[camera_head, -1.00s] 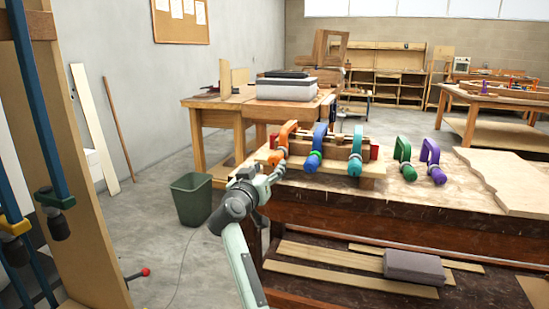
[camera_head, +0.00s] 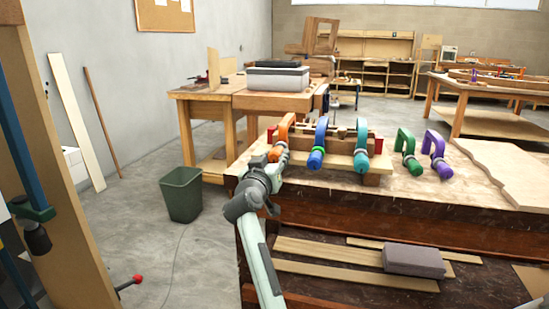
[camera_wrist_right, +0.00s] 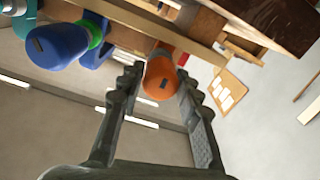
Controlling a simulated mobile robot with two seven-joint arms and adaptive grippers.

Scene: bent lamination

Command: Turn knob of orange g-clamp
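The orange g-clamp (camera_head: 284,128) is fixed on the wooden lamination form (camera_head: 337,158) at the left end of the near workbench. Its rounded orange knob (camera_head: 274,155) points toward me; in the right wrist view the knob (camera_wrist_right: 161,79) sits between the two fingertips. My right gripper (camera_head: 272,166) reaches up to the knob from below in the head view. In the right wrist view its fingers (camera_wrist_right: 158,74) are apart, one on each side of the knob, with narrow gaps; firm contact is not visible. My left gripper is not in view.
A blue clamp (camera_head: 320,136) and a teal clamp (camera_head: 362,140) stand just right of the orange one. Green (camera_head: 407,150) and purple (camera_head: 436,152) clamps lie farther right on the workbench (camera_head: 410,184). A green bin (camera_head: 181,195) stands on the floor at left.

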